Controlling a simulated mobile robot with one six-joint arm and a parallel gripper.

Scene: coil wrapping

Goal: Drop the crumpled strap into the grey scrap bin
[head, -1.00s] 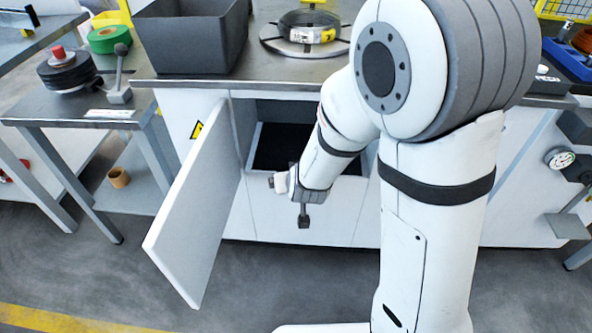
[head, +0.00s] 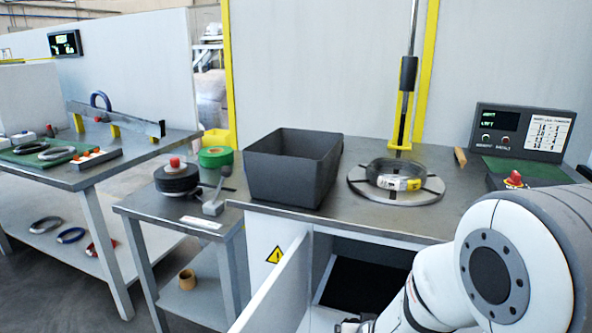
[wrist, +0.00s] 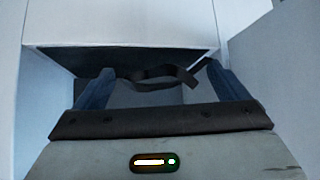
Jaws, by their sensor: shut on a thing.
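The grey scrap bin (head: 288,178) is a dark grey open-topped box on the workbench, left of the round coil plate. My gripper (wrist: 160,68) shows in the wrist view, with its two blue-grey fingers on either side of a crumpled black strap (wrist: 155,78). The strap is a thin curled band spanning between the fingertips, and the gripper is shut on it. The gripper is low, at the open cabinet below the bench top, lower than the bin. In the head view the strap cannot be made out, and the arm's end is largely cut off by the bottom edge.
The cabinet door (head: 275,300) stands open below the bin. A coil (head: 393,173) lies on its round plate right of the bin. A control box (head: 520,130) stands at right.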

